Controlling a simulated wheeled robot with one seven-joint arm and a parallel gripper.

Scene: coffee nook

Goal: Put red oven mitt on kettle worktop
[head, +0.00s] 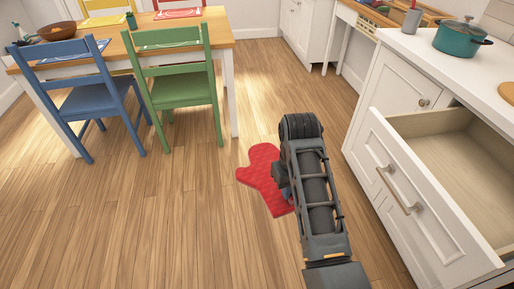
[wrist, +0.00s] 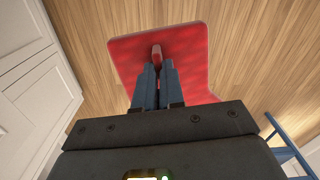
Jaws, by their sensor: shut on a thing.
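The red oven mitt (head: 262,179) shows in the head view over the wooden floor, left of my arm, partly hidden behind my gripper (head: 281,176). In the wrist view the mitt (wrist: 190,48) spreads out around the fingertips of my gripper (wrist: 158,72), which are close together with a bit of red cloth between them. My gripper is shut on the mitt. I cannot tell how high the mitt is above the floor. I see no clear kettle. A white worktop (head: 408,46) runs along the right of the head view.
A teal pot (head: 461,38) stands on the white worktop. Below it, a drawer (head: 420,205) is pulled open into the floor space. A wooden table (head: 125,50) with blue (head: 68,50) and green (head: 172,92) chairs stands at the left. Floor between is clear.

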